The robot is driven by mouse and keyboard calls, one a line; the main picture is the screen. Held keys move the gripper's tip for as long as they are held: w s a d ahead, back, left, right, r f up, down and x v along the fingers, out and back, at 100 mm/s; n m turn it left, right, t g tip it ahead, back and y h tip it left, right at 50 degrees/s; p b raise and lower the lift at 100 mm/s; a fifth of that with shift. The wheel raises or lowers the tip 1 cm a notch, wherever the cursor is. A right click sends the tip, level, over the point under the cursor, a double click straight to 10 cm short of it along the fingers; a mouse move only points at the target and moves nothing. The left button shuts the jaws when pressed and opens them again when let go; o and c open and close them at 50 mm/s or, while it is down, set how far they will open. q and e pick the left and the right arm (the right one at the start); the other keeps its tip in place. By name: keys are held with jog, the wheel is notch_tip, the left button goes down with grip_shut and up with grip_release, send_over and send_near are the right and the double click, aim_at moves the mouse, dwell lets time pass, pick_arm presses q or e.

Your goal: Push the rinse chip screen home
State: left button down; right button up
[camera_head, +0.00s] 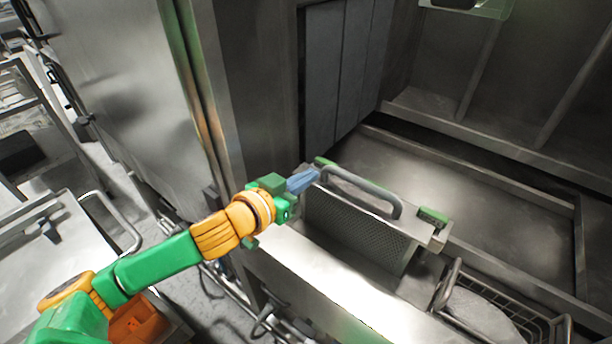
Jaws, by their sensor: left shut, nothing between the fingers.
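The rinse chip screen (350,232) is a perforated metal plate with a grey bar handle (362,190) along its top. It stands upright in the trough of the washer, with a green tab (432,216) near its right end and another green piece (322,162) near its left end. My left gripper (304,181) is shut and empty, its blue-grey fingertips at the left end of the handle. Whether they touch the screen I cannot tell. The lower part of the screen is hidden behind the trough's front wall. My right gripper is out of view.
A wire basket (520,318) with a handle sits at the lower right, close to the screen. The trough's front wall (325,285) runs below my left gripper. A tall steel panel (120,90) stands at the left. The flat metal area (470,205) behind the screen is clear.

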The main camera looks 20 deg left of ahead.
aim_at(311, 205)
pick_arm(q)
notch_tip(311, 205, down, 13)
jog(key=b, duration=0.7)
jog(key=shift+f+b, duration=0.2)
jog(key=shift+b, duration=0.2)
jog(key=shift+f+b, duration=0.3)
jog(key=shift+f, duration=0.35)
jog(key=shift+s, duration=0.1)
jog(key=r+p, duration=0.5)
jog(key=shift+w+a, duration=0.1)
jog(key=shift+w, duration=0.15)
jog(key=s, duration=0.3)
jog(key=s+b, duration=0.1)
jog(key=shift+s+a, duration=0.15)
jog(key=shift+a, duration=0.25)
jog(key=v, duration=0.4)
jog(key=shift+s+a+r, duration=0.2)
jog(key=shift+s+a, duration=0.05)
jog(key=shift+s+a+r, duration=0.15)
jog(key=shift+s+r, duration=0.1)
jog(key=shift+s, duration=0.35)
